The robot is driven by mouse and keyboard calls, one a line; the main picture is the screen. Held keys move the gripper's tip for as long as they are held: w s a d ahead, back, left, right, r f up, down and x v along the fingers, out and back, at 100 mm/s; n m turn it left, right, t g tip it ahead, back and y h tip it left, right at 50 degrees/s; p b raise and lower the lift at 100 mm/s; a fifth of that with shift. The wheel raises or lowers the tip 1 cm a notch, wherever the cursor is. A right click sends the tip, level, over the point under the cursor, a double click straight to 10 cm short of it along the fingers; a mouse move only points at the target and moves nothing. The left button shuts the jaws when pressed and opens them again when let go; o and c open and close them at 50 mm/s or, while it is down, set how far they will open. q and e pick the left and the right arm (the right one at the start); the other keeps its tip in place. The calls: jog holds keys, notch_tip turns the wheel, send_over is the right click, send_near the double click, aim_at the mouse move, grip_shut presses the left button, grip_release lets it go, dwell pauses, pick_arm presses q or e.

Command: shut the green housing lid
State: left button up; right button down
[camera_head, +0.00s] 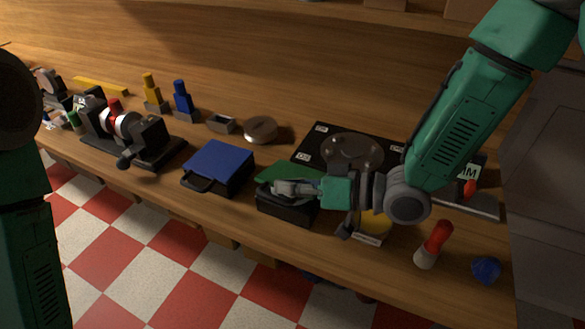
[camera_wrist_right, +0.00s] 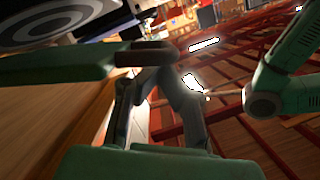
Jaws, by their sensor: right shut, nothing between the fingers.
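The green housing lid (camera_head: 283,173) sits over a black box (camera_head: 287,212) near the front edge of the bench, and it looks partly raised. My right gripper (camera_head: 281,188) reaches in from the right, in front of the lid and above the box. It is shut and empty, its fingers close to the lid; contact cannot be told. In the right wrist view the lid (camera_wrist_right: 60,64) shows nearly edge-on at the left, beside the dark fingers (camera_wrist_right: 155,75). My gripper hides part of the lid and box. My left gripper is out of view.
A blue-lidded case (camera_head: 220,164) stands left of the box. A black board with a round metal disc (camera_head: 352,150) lies behind. A yellow item (camera_head: 374,226), a red-handled tool (camera_head: 435,243) and a blue knob (camera_head: 487,269) are to the right. The bench's front edge is close.

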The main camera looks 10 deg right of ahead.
jog(key=f, duration=0.1)
jog(key=s+a+f+n+b, duration=0.1)
jog(key=f+n+b, duration=0.1)
jog(key=f, duration=0.1)
jog(key=shift+s+a+t+h, duration=0.15)
jog(key=shift+a+t+h, duration=0.15)
jog(key=shift+h, duration=0.1)
jog(key=shift+s+f, duration=0.1)
jog(key=shift+f, duration=0.4)
jog(key=shift+d+f+b, duration=0.2)
jog(key=shift+f+b, duration=0.1)
jog(key=shift+b, duration=0.15)
jog(key=shift+s+a+f, duration=0.1)
jog(key=shift+s, duration=0.05)
